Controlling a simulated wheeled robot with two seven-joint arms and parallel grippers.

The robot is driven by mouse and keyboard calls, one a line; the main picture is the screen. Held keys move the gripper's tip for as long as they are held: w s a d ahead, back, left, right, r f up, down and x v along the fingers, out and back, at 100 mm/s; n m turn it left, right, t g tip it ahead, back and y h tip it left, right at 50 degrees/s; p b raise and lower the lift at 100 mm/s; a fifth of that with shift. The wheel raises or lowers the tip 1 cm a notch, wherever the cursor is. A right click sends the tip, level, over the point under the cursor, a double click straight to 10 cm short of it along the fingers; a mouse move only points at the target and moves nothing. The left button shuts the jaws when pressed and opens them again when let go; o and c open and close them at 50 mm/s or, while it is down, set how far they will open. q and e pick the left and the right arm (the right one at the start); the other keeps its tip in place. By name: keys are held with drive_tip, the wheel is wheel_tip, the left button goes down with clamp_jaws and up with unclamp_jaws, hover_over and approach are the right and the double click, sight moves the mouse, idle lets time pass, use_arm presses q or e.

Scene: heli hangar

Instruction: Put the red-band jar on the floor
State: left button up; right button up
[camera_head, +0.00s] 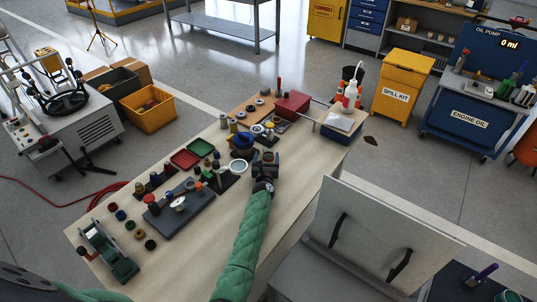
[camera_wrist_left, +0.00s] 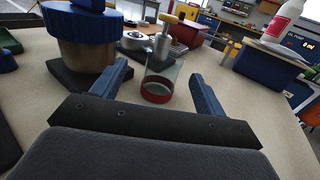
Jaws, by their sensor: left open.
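The red-band jar (camera_wrist_left: 158,84) is a small clear glass jar with a red band around its lower part, and it shows in the left wrist view. It stands upright on the pale workbench top (camera_wrist_left: 225,125). My left gripper (camera_wrist_left: 160,74) is open, with one blue finger to each side of the jar; I see gaps between the jar and both fingers. In the head view my left gripper (camera_head: 265,162) is over the bench, and I cannot make out the jar there. My right gripper is not in view.
A large blue-lidded container (camera_wrist_left: 85,35) stands close left of the jar; a metal part with a yellow handle (camera_wrist_left: 163,40) is behind it. The bench (camera_head: 140,200) holds several parts and trays. Grey floor (camera_head: 265,80) is open beyond the bench, near the yellow spill-kit bin (camera_head: 401,85).

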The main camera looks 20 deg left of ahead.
sight(268, 153)
use_arm(q)
drive_tip(key=x, duration=0.3)
drive_tip(key=shift+w+d, duration=0.2)
drive_tip(key=shift+w, duration=0.2)
drive_tip(key=shift+w+a+f+b, duration=0.15)
drive_tip(key=shift+w+b, duration=0.15)
drive_tip(key=shift+w, duration=0.45)
drive_tip(key=c, duration=1.1)
drive_tip(key=shift+c, duration=0.2)
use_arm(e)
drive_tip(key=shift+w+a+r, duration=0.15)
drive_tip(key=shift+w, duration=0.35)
use_arm(q)
drive_tip(key=shift+r, duration=0.2)
